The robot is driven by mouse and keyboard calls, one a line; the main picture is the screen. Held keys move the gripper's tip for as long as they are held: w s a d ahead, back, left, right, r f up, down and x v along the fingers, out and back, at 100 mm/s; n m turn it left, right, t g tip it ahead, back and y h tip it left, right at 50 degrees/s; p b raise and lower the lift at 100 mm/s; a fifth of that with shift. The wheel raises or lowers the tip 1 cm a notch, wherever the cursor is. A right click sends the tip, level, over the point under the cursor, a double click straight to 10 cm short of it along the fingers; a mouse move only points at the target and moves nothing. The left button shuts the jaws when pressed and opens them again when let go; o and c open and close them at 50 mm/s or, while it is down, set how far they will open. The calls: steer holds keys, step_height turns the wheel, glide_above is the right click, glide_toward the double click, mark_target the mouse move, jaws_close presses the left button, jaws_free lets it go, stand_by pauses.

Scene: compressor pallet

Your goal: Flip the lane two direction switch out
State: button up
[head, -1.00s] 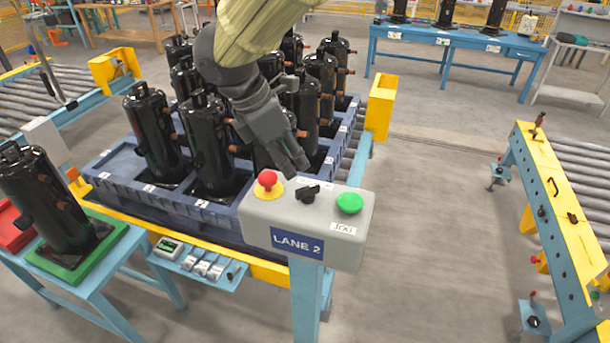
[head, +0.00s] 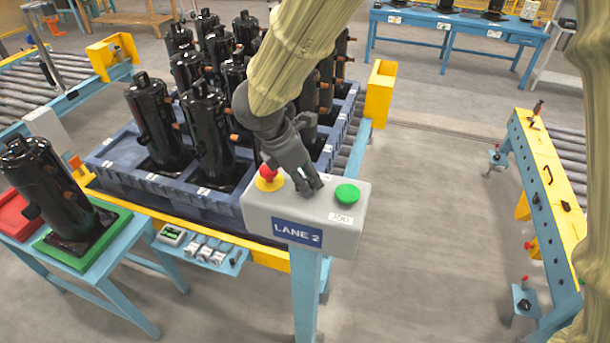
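The lane two control box (head: 262,212) is a grey box on a light blue post, with a blue LANE 2 label (head: 297,232) on its front. On its top are a red mushroom button (head: 268,174) on a yellow base at the left and a green button (head: 347,193) at the right. The black direction switch between them is hidden behind my gripper. My gripper (head: 312,193) points down at the middle of the box top, between the two buttons. Its fingers look close together. I cannot tell whether they touch the switch or hold it.
A blue pallet (head: 110,160) with several black compressors stands behind the box. A yellow post (head: 379,95) rises at its right corner. A table with a green tray (head: 45,243) and one compressor is at the left. The floor to the right is clear up to a roller conveyor.

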jaws_close()
steer(key=shift+b, duration=0.35)
steer(key=n+b, duration=0.1)
steer(key=n+t+b, duration=0.1)
steer(key=n, duration=0.1)
steer(key=shift+s+f+y, duration=0.15)
steer(key=shift+y, duration=0.25)
steer(key=n+b, duration=0.1)
steer(key=n, duration=0.1)
steer(key=n+t+y+b, duration=0.1)
steer(key=n, duration=0.2)
steer(key=shift+s+d+n+y, duration=0.1)
steer(key=shift+d+n+y, duration=0.1)
steer(key=shift+n+y, duration=0.1)
steer(key=n, duration=0.1)
steer(key=n+y, duration=0.1)
steer(key=n, duration=0.1)
steer(key=n+p, duration=0.1)
steer(key=shift+d+r+y, duration=0.1)
steer(key=shift+r+y, duration=0.2)
steer(key=shift+y, duration=0.1)
steer(key=n+y+p, duration=0.1)
steer(key=n+p, duration=0.2)
steer(key=n, duration=0.1)
steer(key=shift+d, duration=0.1)
steer(key=shift+n+y+p, duration=0.4)
steer(key=shift+n+p, duration=0.15)
steer(key=shift+n, duration=0.15)
steer(key=shift+f, duration=0.1)
